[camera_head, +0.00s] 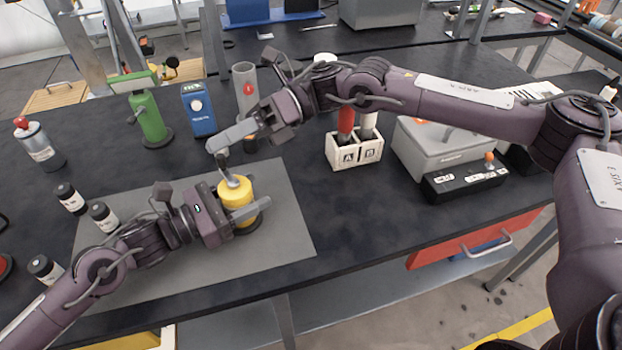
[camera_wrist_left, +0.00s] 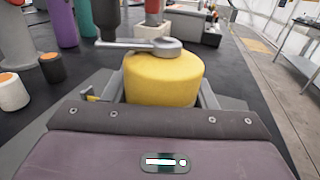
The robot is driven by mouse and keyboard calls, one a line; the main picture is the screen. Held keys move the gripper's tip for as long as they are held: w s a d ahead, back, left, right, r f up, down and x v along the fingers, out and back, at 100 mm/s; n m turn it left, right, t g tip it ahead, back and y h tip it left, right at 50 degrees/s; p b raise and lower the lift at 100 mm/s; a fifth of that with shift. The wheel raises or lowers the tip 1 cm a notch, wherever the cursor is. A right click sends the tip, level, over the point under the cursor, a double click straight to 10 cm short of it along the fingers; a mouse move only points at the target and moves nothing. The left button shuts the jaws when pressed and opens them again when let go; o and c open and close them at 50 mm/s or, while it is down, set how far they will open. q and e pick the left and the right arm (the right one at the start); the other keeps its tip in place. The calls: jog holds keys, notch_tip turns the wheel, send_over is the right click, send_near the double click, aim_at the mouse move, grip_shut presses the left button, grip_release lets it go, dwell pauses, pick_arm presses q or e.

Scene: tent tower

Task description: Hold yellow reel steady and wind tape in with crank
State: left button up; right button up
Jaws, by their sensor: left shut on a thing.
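The yellow reel (camera_head: 237,203) stands upright on the grey mat (camera_head: 285,225). My left gripper (camera_head: 241,202) is shut on it, one finger along each side; the wrist view shows the reel (camera_wrist_left: 163,80) between the fingers. A grey crank (camera_head: 224,166) sits on top of the reel. In the wrist view the crank arm (camera_wrist_left: 125,44) reaches left from its round hub. My right gripper (camera_head: 218,146) reaches in from the right, its fingertips at the crank's outer end. Whether its fingers grip the handle is unclear. I cannot make out the tape clearly.
Several dark bottles (camera_head: 103,216) with white labels stand left of the reel. A green stand (camera_head: 148,115), blue box (camera_head: 198,110) and grey cylinder (camera_head: 246,85) stand behind. A white A/B holder (camera_head: 343,160) stands right. The mat's right part is clear.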

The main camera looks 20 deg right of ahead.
jog(key=m, duration=0.2)
jog(key=d+m+t, duration=0.1)
jog(key=shift+s+f+y, duration=0.25)
jog(key=shift+f+y, duration=0.15)
jog(key=s+d+f+m+t, duration=0.2)
jog(key=d+m, duration=0.1)
jog(key=m, duration=0.7)
jog(key=s+d+f+m+t, duration=0.2)
jog(key=d+m+t, duration=0.1)
jog(key=m, duration=0.7)
jog(key=s+d+f+m+t+y, duration=0.1)
jog(key=d+m, duration=0.3)
jog(key=m, duration=0.5)
jog(key=shift+s+f+m+t, duration=0.4)
jog(key=shift+s+f+t, duration=0.05)
jog(key=shift+t, duration=0.25)
jog(key=shift+d, duration=0.1)
